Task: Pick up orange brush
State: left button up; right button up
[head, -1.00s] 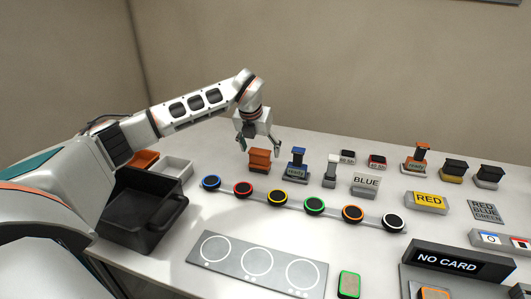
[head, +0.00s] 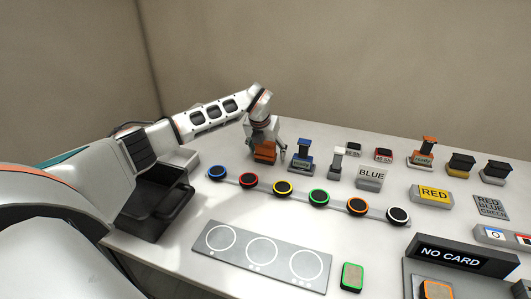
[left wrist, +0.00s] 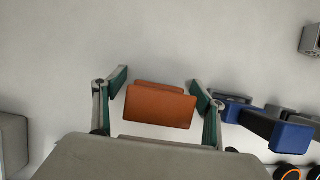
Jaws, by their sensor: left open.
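The orange brush (head: 265,153), a block-shaped piece, stands on the table at the left end of the back row of small tools. In the left wrist view the orange brush (left wrist: 160,106) lies between the two fingers, with a gap on each side. My left gripper (head: 267,147) is open and lowered around the brush from above; its fingertips also show in the left wrist view (left wrist: 159,84). The arm and gripper hide the brush's upper part in the head view. My right gripper is not in view.
A blue stamp-like tool (head: 302,156) stands close to the right of the brush. A row of coloured round buttons (head: 283,188) lies in front. A black bin (head: 160,205) is at the left.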

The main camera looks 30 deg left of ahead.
pick_arm(q)
jog(key=c, duration=1.3)
jog(key=shift+c, duration=0.2)
jog(key=shift+r, duration=0.15)
notch_tip(320, 180, up, 20)
